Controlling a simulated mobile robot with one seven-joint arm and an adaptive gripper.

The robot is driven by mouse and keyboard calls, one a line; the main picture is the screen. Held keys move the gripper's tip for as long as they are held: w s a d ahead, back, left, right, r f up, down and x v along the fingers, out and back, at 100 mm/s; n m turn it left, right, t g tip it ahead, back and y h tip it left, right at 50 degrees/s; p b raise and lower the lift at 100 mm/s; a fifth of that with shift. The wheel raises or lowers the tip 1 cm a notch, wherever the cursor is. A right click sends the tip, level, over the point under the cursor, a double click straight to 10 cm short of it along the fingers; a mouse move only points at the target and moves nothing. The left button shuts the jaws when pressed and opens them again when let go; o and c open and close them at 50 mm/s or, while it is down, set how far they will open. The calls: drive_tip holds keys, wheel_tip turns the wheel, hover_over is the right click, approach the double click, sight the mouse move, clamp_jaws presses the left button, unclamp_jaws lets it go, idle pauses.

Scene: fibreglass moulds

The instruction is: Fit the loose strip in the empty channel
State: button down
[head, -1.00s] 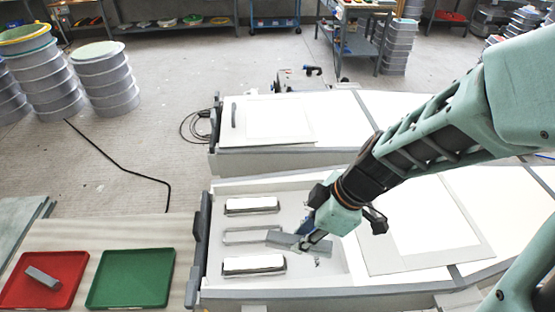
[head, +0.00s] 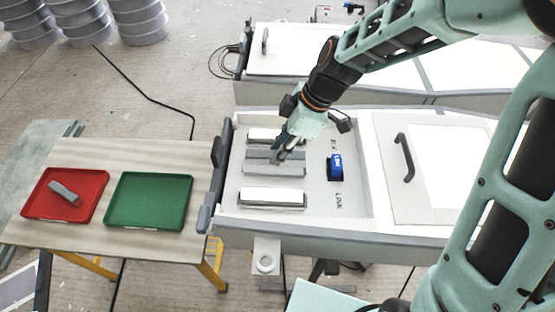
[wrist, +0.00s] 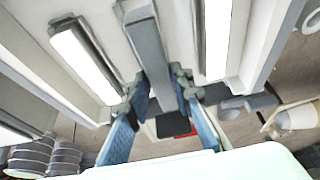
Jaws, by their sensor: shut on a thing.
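My gripper (head: 279,155) is shut on a grey loose strip (head: 262,163). The strip lies over the middle channel, between two white-topped strips, and runs roughly parallel to them. It covers most of the channel, and I cannot tell whether it is seated or just above. The far white-topped strip (head: 262,135) is partly hidden by my gripper; the near one (head: 272,198) is in full view. In the wrist view, the grey strip (wrist: 148,45) runs up from between my fingers (wrist: 160,90), with a white-topped strip on each side.
A blue switch (head: 336,168) stands right of the channels, and a lid with a dark handle (head: 403,157) lies farther right. The side table holds a red tray (head: 87,208) with another grey piece (head: 64,192) and an empty green tray (head: 150,222).

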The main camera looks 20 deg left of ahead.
drive_tip(key=shift+w+a+f, duration=0.2)
drive_tip(key=shift+a+f, duration=0.1)
drive_tip(key=shift+f, duration=0.1)
wheel_tip(320, 180, down, 4)
drive_tip(key=b, duration=0.2)
drive_tip(key=shift+w+a+r+b, duration=0.15)
drive_tip(key=shift+r+b, duration=0.05)
drive_tip(key=shift+b, duration=0.1)
drive_tip(key=shift+r, duration=0.1)
drive_tip(key=c, duration=2.2)
unclamp_jaws()
drive_tip(key=shift+f, duration=0.2)
drive_tip(key=o, duration=0.5)
drive_tip(key=shift+r, duration=0.1)
drive_tip(key=v, duration=1.2)
drive_tip(key=shift+r, duration=0.15)
